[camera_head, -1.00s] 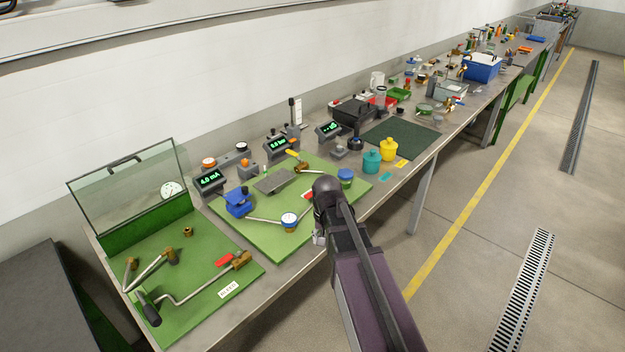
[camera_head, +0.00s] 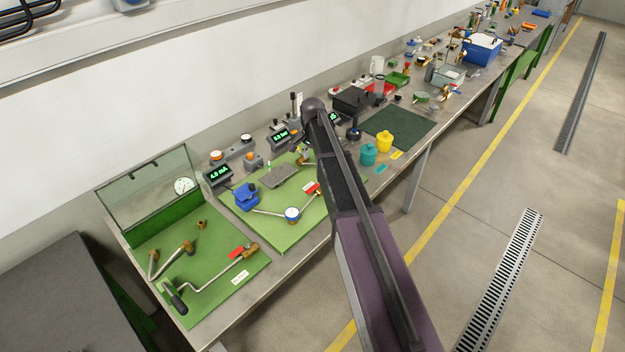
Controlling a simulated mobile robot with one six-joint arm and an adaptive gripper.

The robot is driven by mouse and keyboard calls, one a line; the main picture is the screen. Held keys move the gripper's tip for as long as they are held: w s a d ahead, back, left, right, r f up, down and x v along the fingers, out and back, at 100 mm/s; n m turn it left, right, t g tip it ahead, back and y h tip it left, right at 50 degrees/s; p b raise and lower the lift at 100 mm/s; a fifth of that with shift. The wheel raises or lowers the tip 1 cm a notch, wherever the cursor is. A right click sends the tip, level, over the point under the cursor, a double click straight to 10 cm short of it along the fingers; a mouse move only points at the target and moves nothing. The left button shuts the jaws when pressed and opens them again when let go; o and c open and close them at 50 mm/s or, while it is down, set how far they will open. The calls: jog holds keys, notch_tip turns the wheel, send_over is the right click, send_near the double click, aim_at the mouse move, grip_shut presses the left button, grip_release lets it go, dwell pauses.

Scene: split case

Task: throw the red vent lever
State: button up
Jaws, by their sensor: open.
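A red piece (camera_head: 237,252) lies beside a brass valve (camera_head: 251,248) on the left green board (camera_head: 205,290). A second red piece (camera_head: 312,188) sits at the right end of a thin pipe on the middle green board (camera_head: 283,236). Both are small, and I cannot tell which is the vent lever. My arm crosses the right side of the middle board, its dark rounded wrist over the back of the bench. My gripper's fingers are hidden behind the arm, and no contact with either red piece shows.
A clear upright panel (camera_head: 150,190) stands behind the left board. A blue device (camera_head: 246,196) and a round gauge (camera_head: 292,214) sit on the middle board.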

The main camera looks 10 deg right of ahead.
aim_at(312, 188)
jog(key=shift+w, duration=0.15)
dwell(0.4)
notch_tip(312, 188, down, 14)
jog(key=b, duration=1.3)
jog(key=shift+r+b, duration=0.2)
jog(key=shift+b, duration=0.2)
grip_shut()
